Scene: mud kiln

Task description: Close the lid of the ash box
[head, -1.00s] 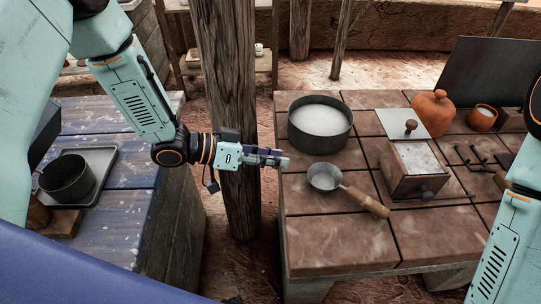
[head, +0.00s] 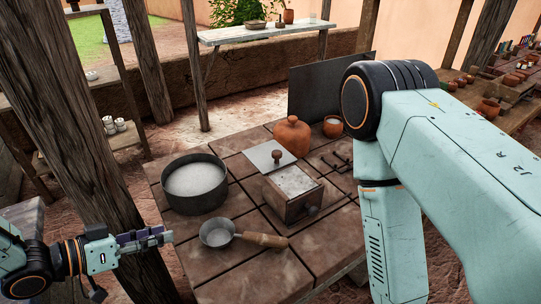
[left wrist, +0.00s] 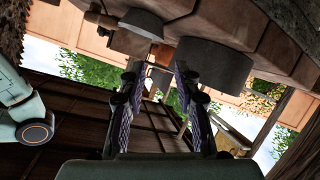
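The ash box (head: 291,207) is a brown wooden box with pale ash (head: 293,180) in its open top. It stands on the tiled table. Its grey lid (head: 260,155) with a dark round knob (head: 277,156) is open at the box's back left edge; I cannot tell its exact tilt. My left gripper (head: 150,240) is at the table's left edge, well apart from the box, with the pan between them. In the left wrist view its fingers (left wrist: 157,75) are spread with nothing between them. My right arm stands right of the box; its gripper is out of view.
A grey pot (head: 194,190) of white stuff and a wooden-handled pan (head: 217,233) stand left of the box. An orange jar (head: 292,136) and small cup (head: 334,127) are behind it, before a dark panel (head: 312,95). A wooden post (head: 75,140) rises left. The front tiles are clear.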

